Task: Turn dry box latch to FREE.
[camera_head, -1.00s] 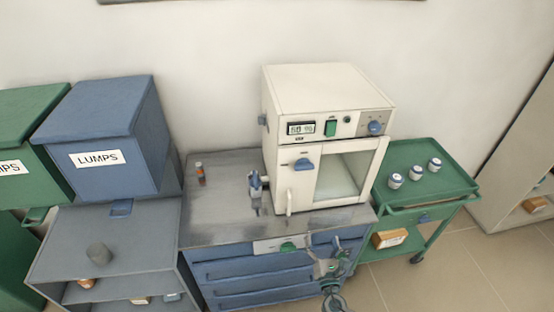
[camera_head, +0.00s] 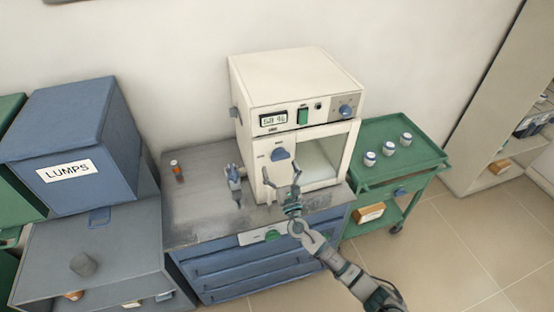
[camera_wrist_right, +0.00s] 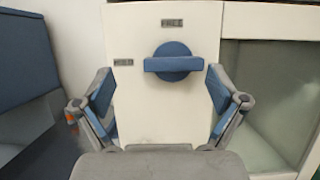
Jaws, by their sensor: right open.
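The dry box (camera_head: 300,85) is a cream cabinet with a display and a glass window, standing on the metal bench top. Its latch (camera_head: 280,153) is a blue round knob with a bar grip on the front panel. In the right wrist view the latch (camera_wrist_right: 174,62) has its bar level. The FREE label (camera_wrist_right: 172,22) is above it and a label that seems to read HOLD (camera_wrist_right: 123,62) is to its left. My right gripper (camera_head: 282,178) is open and empty before the panel. In the wrist view its fingers (camera_wrist_right: 161,88) flank the latch from below, apart from it.
A blue LUMPS bin (camera_head: 75,145) stands at left above a grey shelf unit. A small orange-capped bottle (camera_head: 176,170) and a blue-grey item (camera_head: 234,180) are on the bench. A green cart (camera_head: 385,180) with several jars stands at right. Open floor lies front right.

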